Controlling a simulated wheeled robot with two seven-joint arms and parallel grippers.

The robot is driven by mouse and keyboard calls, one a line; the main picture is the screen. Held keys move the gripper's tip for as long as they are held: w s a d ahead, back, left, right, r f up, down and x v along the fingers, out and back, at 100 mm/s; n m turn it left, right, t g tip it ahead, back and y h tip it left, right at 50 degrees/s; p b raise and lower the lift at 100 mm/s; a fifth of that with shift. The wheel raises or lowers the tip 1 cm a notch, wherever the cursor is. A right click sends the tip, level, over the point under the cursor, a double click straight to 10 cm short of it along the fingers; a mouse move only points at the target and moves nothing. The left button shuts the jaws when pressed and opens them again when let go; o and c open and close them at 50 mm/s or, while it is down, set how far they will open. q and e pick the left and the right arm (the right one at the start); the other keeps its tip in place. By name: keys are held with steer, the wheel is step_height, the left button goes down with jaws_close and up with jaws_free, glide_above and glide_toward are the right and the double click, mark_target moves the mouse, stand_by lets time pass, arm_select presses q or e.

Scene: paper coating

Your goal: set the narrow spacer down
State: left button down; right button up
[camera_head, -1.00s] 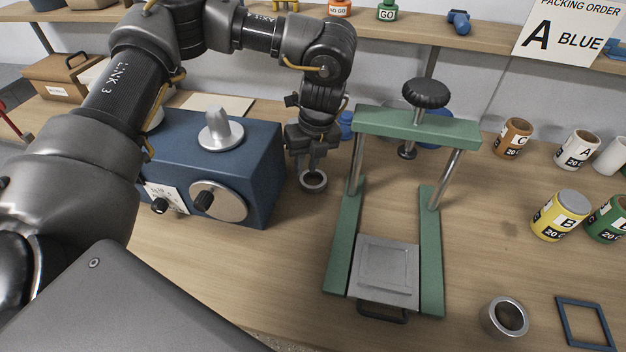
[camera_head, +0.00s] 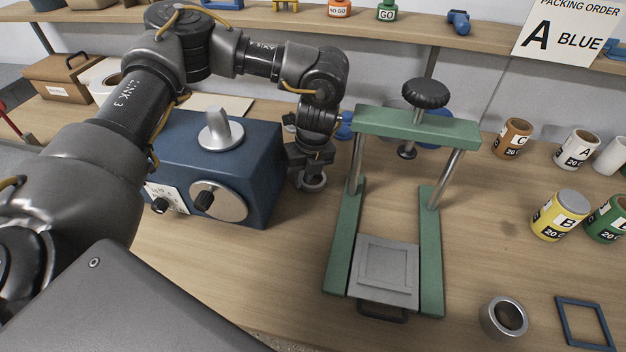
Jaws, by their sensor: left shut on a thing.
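The narrow spacer (camera_head: 314,185), a small grey metal ring, is at the tips of my left gripper (camera_head: 309,178), between the blue machine and the green press. My left gripper points down and is shut on it. The fingers and hand hide much of the ring. It is at or just above the wooden table top; I cannot tell if it touches. My right gripper is not in view.
The blue machine (camera_head: 215,165) stands close on the left, the green press (camera_head: 345,245) close on the right. A wider grey ring (camera_head: 504,318) and a blue square frame (camera_head: 584,323) lie at the front right. Several labelled cans, including a yellow one (camera_head: 560,216), stand at the right.

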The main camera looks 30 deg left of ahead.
arm_select(q)
step_height(320, 180, up, 10)
stand_by(0.9)
